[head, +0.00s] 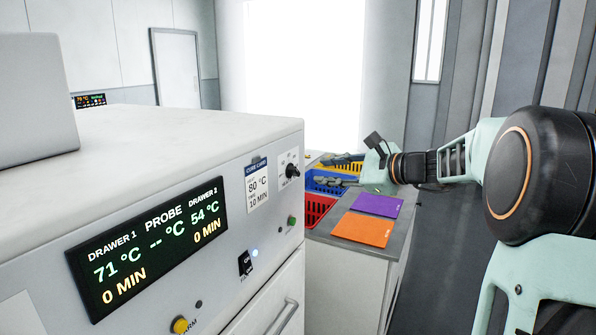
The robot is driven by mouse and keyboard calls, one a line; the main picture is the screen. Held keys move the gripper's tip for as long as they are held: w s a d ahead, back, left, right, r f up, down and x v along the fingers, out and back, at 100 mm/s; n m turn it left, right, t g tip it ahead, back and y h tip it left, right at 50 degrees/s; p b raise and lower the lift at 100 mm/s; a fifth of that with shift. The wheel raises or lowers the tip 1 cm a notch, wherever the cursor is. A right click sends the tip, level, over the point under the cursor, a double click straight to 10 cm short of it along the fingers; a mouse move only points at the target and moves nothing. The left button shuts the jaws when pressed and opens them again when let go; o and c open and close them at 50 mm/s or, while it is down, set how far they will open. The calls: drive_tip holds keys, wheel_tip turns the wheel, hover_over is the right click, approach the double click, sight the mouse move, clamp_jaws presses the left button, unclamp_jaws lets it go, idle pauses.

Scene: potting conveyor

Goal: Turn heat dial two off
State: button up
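A black dial (292,170) sits on a small white plate with markings, at the right end of the white oven's front panel. I cannot read its label or its setting, so I cannot tell if it is heat dial two. A display (150,243) reads Drawer 1 71 °C, Probe -- °C and Drawer 2 54 °C, with 0 MIN under each drawer. My gripper (328,182) reaches in from the right, above the side counter, apart from the dial. It is small and seen from the side, so its opening is unclear.
Red (316,211), blue (320,183) and yellow bins stand on the side counter, with a purple mat (377,204) and an orange mat (362,229). The panel bears a card (257,183), a green button (292,221), a black switch (245,263) and a yellow button (180,325).

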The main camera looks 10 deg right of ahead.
sight(298, 172)
drive_tip(key=p+x, duration=0.1)
drive_tip(key=x, duration=0.8)
drive_tip(key=shift+w, duration=0.15)
drive_tip(key=shift+c, duration=0.5)
clamp_jaws()
